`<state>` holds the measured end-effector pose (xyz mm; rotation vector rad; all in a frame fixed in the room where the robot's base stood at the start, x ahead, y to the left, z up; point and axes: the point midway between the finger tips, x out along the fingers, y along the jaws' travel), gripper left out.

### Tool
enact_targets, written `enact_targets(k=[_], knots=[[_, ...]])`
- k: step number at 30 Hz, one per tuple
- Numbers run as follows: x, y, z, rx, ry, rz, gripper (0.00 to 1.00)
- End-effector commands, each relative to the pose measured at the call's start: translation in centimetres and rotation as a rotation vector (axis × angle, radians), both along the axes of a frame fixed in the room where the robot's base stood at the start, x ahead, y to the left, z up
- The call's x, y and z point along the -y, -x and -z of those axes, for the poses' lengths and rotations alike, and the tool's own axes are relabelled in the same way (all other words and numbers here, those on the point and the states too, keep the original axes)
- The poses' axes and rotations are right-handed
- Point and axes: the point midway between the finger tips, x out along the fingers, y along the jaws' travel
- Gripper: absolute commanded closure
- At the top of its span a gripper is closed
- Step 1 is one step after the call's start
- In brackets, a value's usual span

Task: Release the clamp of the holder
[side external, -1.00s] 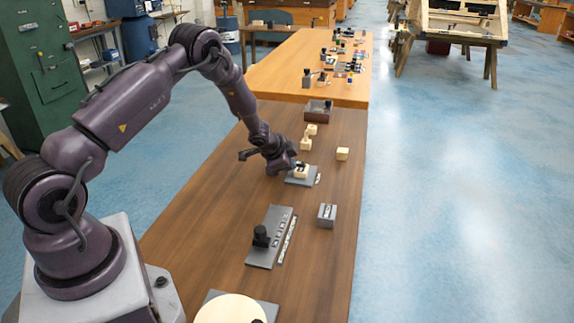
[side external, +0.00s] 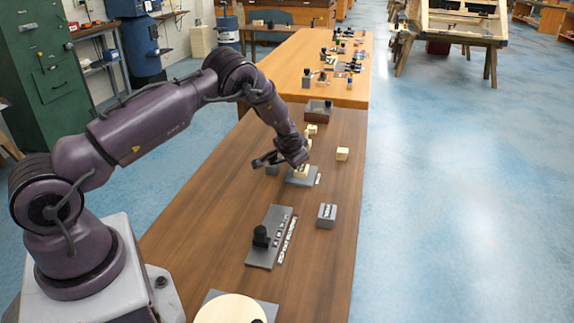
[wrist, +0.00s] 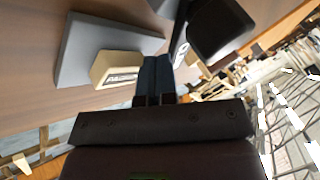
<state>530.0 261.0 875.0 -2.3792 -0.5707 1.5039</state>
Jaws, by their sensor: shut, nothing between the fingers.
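The holder's grey plate (side external: 300,181) lies on the brown table under my gripper. It also shows in the wrist view (wrist: 84,50). A cream block (wrist: 112,68) with a pale marked face sits on the plate, left of my fingertips. A black clamp part (wrist: 215,30) with a dark arm shows large at the wrist view's top right, beside the fingers. My gripper (wrist: 156,60) is shut and empty, its fingertips close to the cream block and the black part. Whether they touch either one cannot be told. In the side view my gripper (side external: 300,167) hides much of the holder.
A loose cream block (side external: 342,154) lies to the right. More cream blocks and a dark box (side external: 318,106) stand behind. Nearer are a grey plate with a black knob (side external: 261,236) and a small grey box (side external: 327,215). The table between is clear.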

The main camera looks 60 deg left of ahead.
Motion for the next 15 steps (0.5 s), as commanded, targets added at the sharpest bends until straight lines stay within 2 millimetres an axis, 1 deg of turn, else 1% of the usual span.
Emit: enact_targets(k=[8, 15], knots=[[-1.4, -0.8, 0.0, 0.001, -0.002, -0.263, 1.0], [-2.7, -1.1, 0.1, 0.001, -0.002, -0.487, 1.0]])
